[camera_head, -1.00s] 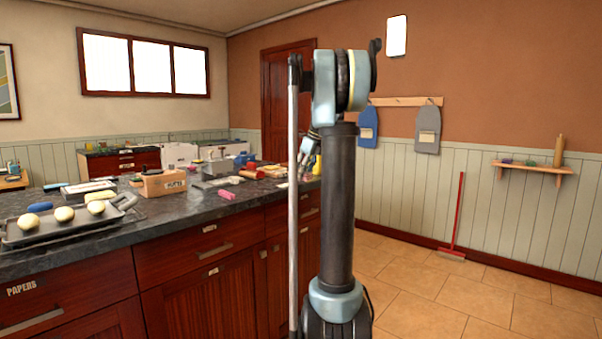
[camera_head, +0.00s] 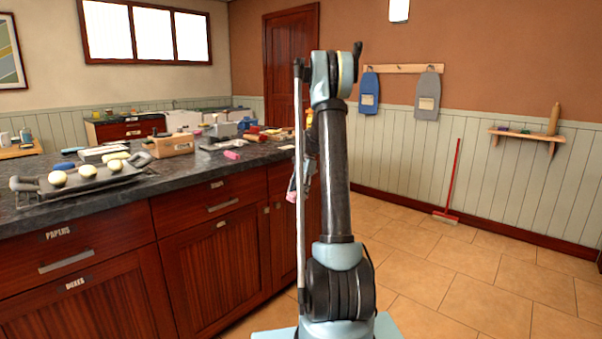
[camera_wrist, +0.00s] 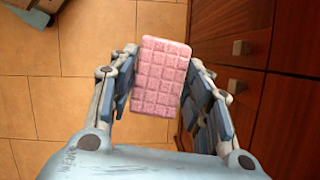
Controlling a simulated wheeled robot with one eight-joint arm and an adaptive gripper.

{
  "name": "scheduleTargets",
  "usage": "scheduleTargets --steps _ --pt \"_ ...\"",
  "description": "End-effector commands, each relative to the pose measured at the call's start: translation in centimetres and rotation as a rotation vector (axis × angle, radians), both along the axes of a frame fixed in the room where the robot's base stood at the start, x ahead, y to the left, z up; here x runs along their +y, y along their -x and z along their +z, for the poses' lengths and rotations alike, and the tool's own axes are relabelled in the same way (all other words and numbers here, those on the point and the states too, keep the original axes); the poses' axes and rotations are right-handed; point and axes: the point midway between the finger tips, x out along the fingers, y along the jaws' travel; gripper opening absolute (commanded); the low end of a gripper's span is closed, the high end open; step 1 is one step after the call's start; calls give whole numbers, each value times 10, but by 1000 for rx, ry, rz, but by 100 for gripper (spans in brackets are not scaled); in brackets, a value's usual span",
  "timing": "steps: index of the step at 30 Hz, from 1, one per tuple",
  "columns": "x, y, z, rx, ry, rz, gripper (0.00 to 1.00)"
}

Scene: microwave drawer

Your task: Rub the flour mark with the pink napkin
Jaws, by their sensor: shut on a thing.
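My gripper (camera_wrist: 158,85) is shut on the pink napkin (camera_wrist: 160,76), a pink block-like piece with a grid of squares, held between both fingers in the wrist view. Below it there are floor tiles and the dark red cabinet front to the right. In the head view a bit of pink at my gripper (camera_head: 297,184) shows beside the end of the cabinets, below counter height, partly hidden by my arm. I cannot make out the flour mark in either view.
The dark counter (camera_head: 190,172) at left holds a tray (camera_head: 100,182) with pale round items, a cardboard box (camera_head: 171,145), a small pink item (camera_head: 232,155) and several tools. A red broom (camera_head: 453,180) leans on the wall. The tiled floor (camera_head: 430,275) at right is clear.

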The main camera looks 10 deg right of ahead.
Motion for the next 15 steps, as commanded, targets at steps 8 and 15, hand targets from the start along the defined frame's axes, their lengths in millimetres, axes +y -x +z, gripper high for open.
scheduleTargets --steps 8,15 --pt "19 24 -105 5 -2 548 23" --pt "28 53 -172 17 -9 928 23"
